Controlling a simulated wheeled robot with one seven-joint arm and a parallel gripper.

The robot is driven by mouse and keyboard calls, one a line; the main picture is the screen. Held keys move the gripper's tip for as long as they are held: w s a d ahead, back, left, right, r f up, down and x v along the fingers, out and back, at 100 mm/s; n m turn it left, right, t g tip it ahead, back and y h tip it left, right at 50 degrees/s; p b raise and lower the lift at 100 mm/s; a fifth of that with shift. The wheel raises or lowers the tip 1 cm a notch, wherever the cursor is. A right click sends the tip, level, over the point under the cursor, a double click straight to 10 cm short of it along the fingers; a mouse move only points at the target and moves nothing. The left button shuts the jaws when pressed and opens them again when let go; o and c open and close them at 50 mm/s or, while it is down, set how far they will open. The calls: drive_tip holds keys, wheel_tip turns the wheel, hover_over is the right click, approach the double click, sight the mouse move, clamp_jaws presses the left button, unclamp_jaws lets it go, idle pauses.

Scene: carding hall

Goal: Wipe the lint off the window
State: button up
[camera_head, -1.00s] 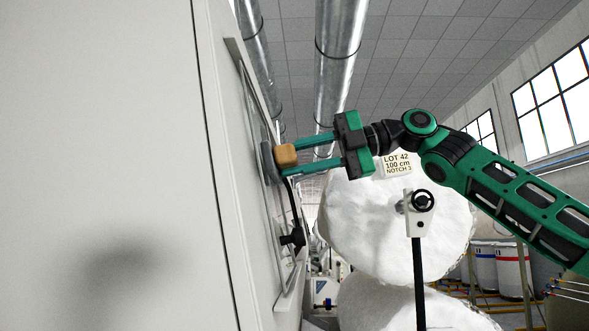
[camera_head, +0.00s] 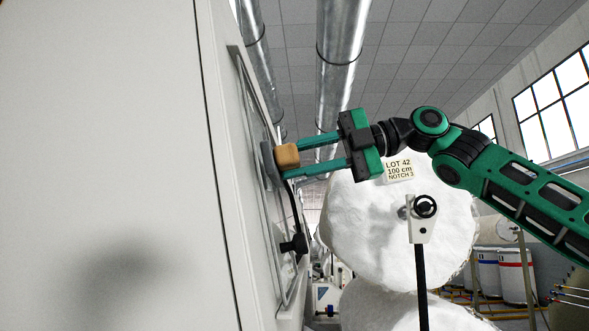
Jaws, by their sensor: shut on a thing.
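The window (camera_head: 257,112) is a framed pane set in the pale machine side, seen at a steep slant left of centre. My gripper (camera_head: 299,156) reaches in from the right and is shut on a tan block-like handle (camera_head: 287,156). A dark grey pad (camera_head: 268,161) sits on the far side of the handle, against or very close to the pane. I cannot tell whether it touches. A black cable or strap (camera_head: 296,209) hangs from near the pad to a black fitting (camera_head: 295,244) at the window's lower edge. Lint on the pane cannot be made out at this angle.
The large pale machine panel (camera_head: 100,150) fills the left side. A big white roll with a LOT 42 label (camera_head: 398,169) stands behind my arm, with a handwheel (camera_head: 425,206) on a black post. Drums (camera_head: 513,277) stand at the lower right.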

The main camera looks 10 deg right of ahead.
drive_tip(key=shift+v, duration=2.9)
drive_tip(key=shift+w, duration=0.1)
drive_tip(key=shift+v, duration=1.55)
